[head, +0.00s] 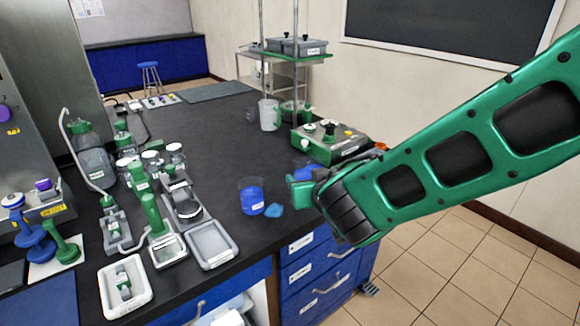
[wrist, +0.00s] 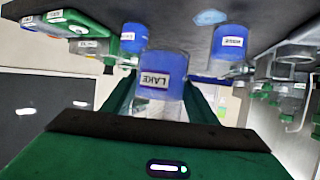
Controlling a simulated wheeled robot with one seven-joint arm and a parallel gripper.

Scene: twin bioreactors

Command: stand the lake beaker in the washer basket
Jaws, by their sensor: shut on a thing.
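The lake beaker (wrist: 162,82) is clear, with a blue lower part and a white LAKE label. It sits between the two green fingers of my gripper (wrist: 160,105), which is shut on it. The wrist picture is upside down, and the beaker looks upright in it. In the head view my gripper (head: 303,190) is over the bench's right edge and hides most or all of the lake beaker. I cannot tell whether its base touches the bench. I cannot make out a washer basket in either view.
Another labelled blue beaker (head: 251,197) stands left of my gripper, near a blue patch (head: 274,210). More blue (head: 305,172) shows behind the gripper, before a green-and-white device (head: 330,143). Trays and bottles crowd the bench's left. The middle of the bench (head: 215,130) is clear.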

